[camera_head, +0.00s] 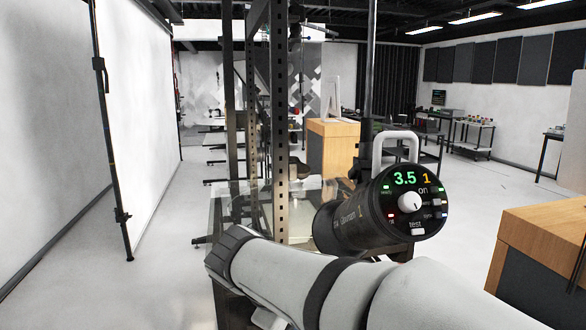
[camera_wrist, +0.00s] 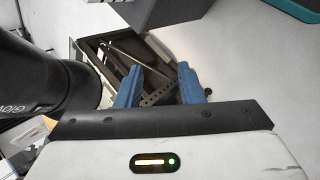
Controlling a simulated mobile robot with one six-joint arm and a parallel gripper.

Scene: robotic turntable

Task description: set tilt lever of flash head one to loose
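The flash head (camera_head: 370,212) is a black cylinder. Its round rear panel shows a green 3.5, an orange 1, a white knob and small buttons, and a pale loop handle (camera_head: 394,147) rises behind the panel. Its tilt lever cannot be made out in either view. In the wrist view a large black cylinder with lettering, apparently the flash head (camera_wrist: 45,78), fills the left edge. My gripper (camera_wrist: 158,82) shows there as two blue fingers standing apart, with nothing between them. The fingers are to the right of the cylinder. My gripper is hidden in the head view.
A perforated dark upright (camera_head: 282,130) and a thin black pole (camera_head: 371,70) stand close by the flash head. A wooden-topped cabinet (camera_head: 540,240) is at right. A dark tray-like frame (camera_wrist: 150,72) lies beyond my fingers. Open floor lies at left, before the white screen (camera_head: 145,110).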

